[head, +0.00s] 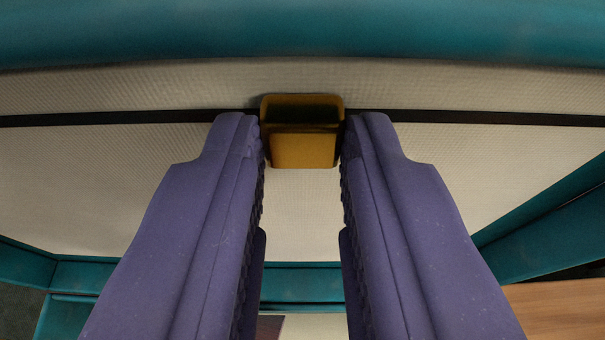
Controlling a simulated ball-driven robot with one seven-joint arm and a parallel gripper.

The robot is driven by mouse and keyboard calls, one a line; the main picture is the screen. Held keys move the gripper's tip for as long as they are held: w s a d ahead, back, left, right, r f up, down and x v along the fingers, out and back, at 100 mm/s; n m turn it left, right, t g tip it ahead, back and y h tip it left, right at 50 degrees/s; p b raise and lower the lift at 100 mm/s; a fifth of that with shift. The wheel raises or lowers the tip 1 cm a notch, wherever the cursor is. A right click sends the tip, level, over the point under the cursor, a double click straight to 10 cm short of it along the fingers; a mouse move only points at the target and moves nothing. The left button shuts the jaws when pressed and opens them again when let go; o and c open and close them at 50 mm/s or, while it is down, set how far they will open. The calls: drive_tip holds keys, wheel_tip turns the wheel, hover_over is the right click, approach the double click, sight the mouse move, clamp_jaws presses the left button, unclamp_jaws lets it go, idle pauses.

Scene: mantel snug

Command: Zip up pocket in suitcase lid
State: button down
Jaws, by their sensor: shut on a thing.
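The brass-coloured zipper pull (303,150) sits in the upper middle of the head view, on the dark zip line (470,117). My gripper (303,135) has its two purple fingers shut on the pull, one on each side. The zip line runs across the cream textured lid pocket (100,180) to both sides of the pull. The pocket lies in the teal suitcase lid (300,30). My fingers hide part of the pocket and short stretches of the zip line beside the pull.
A teal lid edge (545,225) slopes up at the right, and another teal edge (25,262) shows at lower left. A wooden surface (560,308) shows at lower right. A pale surface (315,328) is partly visible between my fingers at the bottom.

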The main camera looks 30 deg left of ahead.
drive_tip(key=s+a, duration=0.6)
drive_tip(key=a, duration=0.4)
drive_tip(key=s+a, duration=0.6)
drive_tip(key=a, duration=0.3)
drive_tip(key=shift+a+b, duration=0.35)
drive_tip(key=shift+b, duration=0.1)
drive_tip(key=shift+s, duration=0.1)
drive_tip(key=c, duration=0.9)
unclamp_jaws()
drive_tip(key=shift+a, duration=0.1)
drive_tip(key=shift+s, duration=0.1)
drive_tip(key=p+v, duration=0.2)
drive_tip(key=v, duration=0.5)
drive_tip(key=shift+s+d+r+p, duration=0.15)
drive_tip(key=shift+s+d+p, duration=0.1)
drive_tip(key=shift+p, duration=0.1)
